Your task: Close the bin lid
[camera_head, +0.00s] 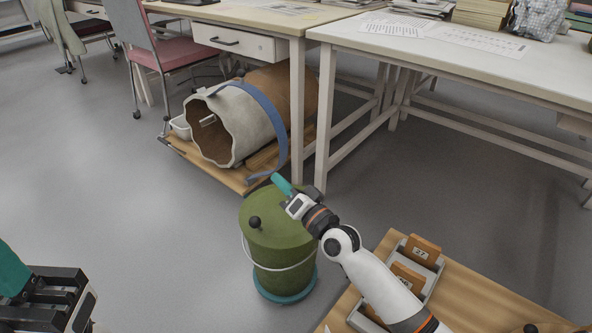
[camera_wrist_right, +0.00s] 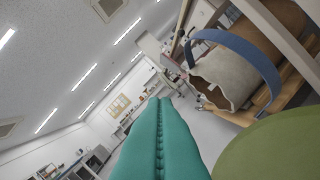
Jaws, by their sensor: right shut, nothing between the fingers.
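The green bin (camera_head: 285,279) stands on the floor left of the wooden bench, with a white wire handle around its front. Its green lid (camera_head: 282,228) lies over the top, with a black knob (camera_head: 255,222) towards the front left; I cannot tell whether its rim is fully seated. My right gripper (camera_head: 281,184) is shut and empty at the lid's far edge, its teal fingers pointing up and left. In the right wrist view the teal fingers (camera_wrist_right: 160,140) are together, with the lid (camera_wrist_right: 270,150) at lower right. My left gripper (camera_head: 14,272) is partly cut off at lower left.
A large broken clay vessel (camera_head: 225,125) with a blue strap (camera_head: 265,112) lies on a wooden pallet (camera_head: 222,172) behind the bin. White tables (camera_head: 470,65) stand behind. A wooden bench (camera_head: 465,300) with a grey tray (camera_head: 432,277) is at right. Floor left of the bin is clear.

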